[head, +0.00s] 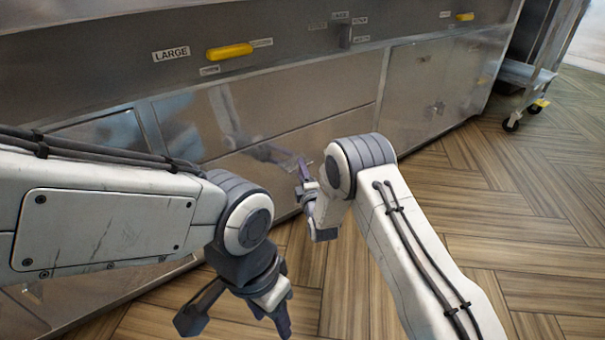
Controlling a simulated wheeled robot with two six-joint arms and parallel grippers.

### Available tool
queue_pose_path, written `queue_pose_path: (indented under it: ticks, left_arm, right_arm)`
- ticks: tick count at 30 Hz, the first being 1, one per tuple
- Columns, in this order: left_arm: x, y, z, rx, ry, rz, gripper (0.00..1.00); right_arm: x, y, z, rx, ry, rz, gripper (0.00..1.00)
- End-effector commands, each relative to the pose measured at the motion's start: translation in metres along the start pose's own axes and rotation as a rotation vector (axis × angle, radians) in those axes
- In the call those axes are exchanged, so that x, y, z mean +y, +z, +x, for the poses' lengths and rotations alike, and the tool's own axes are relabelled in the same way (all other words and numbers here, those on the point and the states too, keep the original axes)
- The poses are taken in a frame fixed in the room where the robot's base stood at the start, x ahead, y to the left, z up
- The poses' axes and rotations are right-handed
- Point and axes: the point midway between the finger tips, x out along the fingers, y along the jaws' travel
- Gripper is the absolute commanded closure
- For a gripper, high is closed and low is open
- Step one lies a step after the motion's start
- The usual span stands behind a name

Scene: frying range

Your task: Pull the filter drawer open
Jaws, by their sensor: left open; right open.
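A stainless steel front (290,105) of the frying range runs across the picture, with a seam dividing it into an upper and a lower panel. The lower panel is probably the filter drawer (345,132); it looks flush with the front, and no label on it shows. My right gripper (302,178) is open in front of this lower panel, partly hidden by its own wrist; I cannot tell whether it touches anything. My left gripper (237,318) is open and empty, pointing down over the floor, nearer the camera.
Above are a yellow handle (229,51) beside a LARGE label (171,54), a dark lever (346,36) and another yellow handle (465,16). A closed panel (420,95) lies to the right. A wheeled metal cart (530,72) stands at top right. The wooden floor (530,210) at right is clear.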

Motion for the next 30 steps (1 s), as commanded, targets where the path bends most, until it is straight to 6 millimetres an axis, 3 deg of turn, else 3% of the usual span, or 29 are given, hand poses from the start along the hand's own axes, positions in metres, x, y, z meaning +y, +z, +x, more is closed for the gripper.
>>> queue_pose_path:
  ticks: [2, 3, 6, 30]
  left_arm:
    - [0.0, 0.0, -0.0002, 0.0, 0.0, 0.0, 0.5]
    - [0.0, 0.0, -0.0002, 0.0, 0.0, 0.0, 0.5]
    - [0.0, 0.0, -0.0002, 0.0, 0.0, 0.0, 0.5]
    - [0.0, 0.0, -0.0001, 0.0, 0.0, 0.0, 0.5]
  right_arm:
    - [0.0001, 0.0001, -0.0002, 0.0, 0.0, 0.0, 0.54]
    - [0.0, 0.0001, -0.0003, 0.0, 0.0, 0.0, 0.69]
    - [-0.0001, 0.0001, -0.0004, 0.0, 0.0, 0.0, 1.0]
    - [-0.0005, 0.0, -0.0007, 0.0, -0.001, 0.0, 1.0]
